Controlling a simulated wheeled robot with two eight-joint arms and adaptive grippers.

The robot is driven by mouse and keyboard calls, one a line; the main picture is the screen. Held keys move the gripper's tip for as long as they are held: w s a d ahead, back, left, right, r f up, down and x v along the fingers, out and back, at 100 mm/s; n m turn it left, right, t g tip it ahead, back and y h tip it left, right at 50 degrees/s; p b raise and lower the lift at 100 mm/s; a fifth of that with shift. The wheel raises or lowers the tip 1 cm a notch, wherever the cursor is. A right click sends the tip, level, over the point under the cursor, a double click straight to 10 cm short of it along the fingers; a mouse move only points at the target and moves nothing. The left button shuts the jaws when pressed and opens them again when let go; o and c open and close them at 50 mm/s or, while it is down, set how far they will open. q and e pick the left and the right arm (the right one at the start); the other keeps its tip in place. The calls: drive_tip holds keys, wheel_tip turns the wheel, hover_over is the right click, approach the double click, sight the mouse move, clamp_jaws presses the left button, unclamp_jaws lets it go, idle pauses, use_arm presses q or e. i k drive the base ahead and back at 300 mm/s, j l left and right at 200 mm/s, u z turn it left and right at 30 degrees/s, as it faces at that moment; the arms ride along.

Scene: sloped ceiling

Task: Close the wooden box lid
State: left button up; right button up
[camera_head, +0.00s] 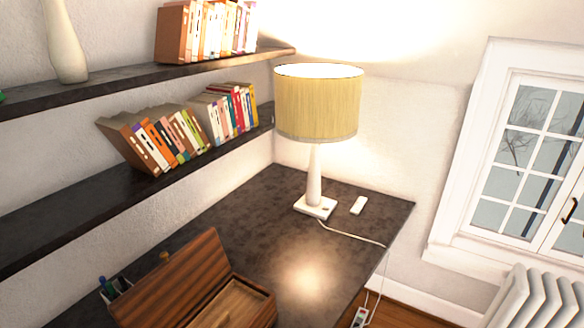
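A wooden box (262,296) stands on the dark desk at the bottom of the head view. The pale inside of the box shows and looks empty in the part I can see. The front of the box is cut off by the lower picture edge. Neither of my grippers is in view.
A lit lamp (316,105) with a yellow shade stands on the desk (275,215); its cord runs off the right edge. A small white object (358,205) lies beside it. A pen holder (115,288) is close left of the lid. Bookshelves (150,168) overhang at left.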

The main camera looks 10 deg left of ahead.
sight(162, 298)
drive_tip(key=u, duration=1.3)
